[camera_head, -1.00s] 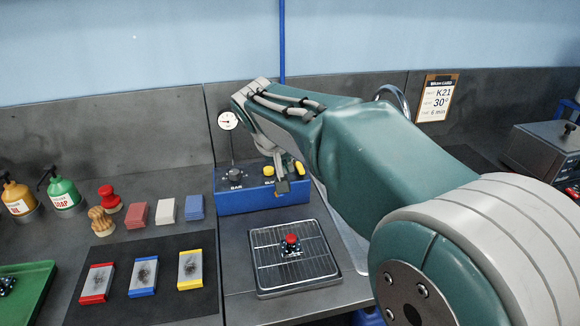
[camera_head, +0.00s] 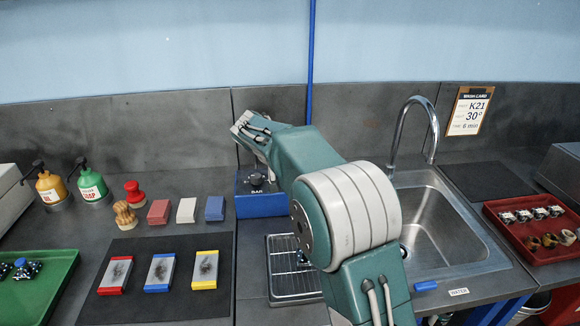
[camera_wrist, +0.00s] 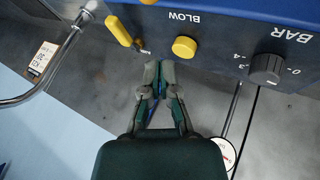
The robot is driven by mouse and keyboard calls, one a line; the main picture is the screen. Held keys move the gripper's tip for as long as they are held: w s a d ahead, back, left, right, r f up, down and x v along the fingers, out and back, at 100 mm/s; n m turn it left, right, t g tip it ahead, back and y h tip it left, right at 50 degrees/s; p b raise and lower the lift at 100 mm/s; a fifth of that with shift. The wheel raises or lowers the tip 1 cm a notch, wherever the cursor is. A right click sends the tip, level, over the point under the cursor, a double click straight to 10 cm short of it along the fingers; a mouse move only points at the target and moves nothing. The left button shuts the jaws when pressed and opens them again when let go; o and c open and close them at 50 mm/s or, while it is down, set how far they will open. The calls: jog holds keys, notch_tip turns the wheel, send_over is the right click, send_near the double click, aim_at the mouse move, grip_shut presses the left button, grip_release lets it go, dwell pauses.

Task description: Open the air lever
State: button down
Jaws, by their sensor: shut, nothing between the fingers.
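The blue air box (camera_head: 262,204) stands at the back of the bench, partly hidden by my arm in the head view. A yellow lever (camera_wrist: 119,31) slants at upper left, beside a round yellow button (camera_wrist: 184,47) marked BLOW. I take this yellow lever for the air lever. My gripper (camera_wrist: 159,66) is shut and empty. Its fingertips appear just below and right of the lever, near the button, with no clear contact. In the head view my arm hides the gripper and lever.
A black BAR knob (camera_wrist: 266,68) and a round gauge (camera_wrist: 224,152) are nearby. A curved tap (camera_head: 431,125) rises over the sink (camera_head: 450,215). A wire rack tray (camera_head: 290,290) lies before the box, partly covered by my arm. Colored plates lie on a dark mat (camera_head: 130,255).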

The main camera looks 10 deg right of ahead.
jog(key=x, duration=0.6)
jog(key=shift+w+d+f, duration=0.1)
jog(key=shift+d+f, duration=0.15)
jog(key=shift+d+r, duration=0.2)
jog(key=shift+d, duration=1.6)
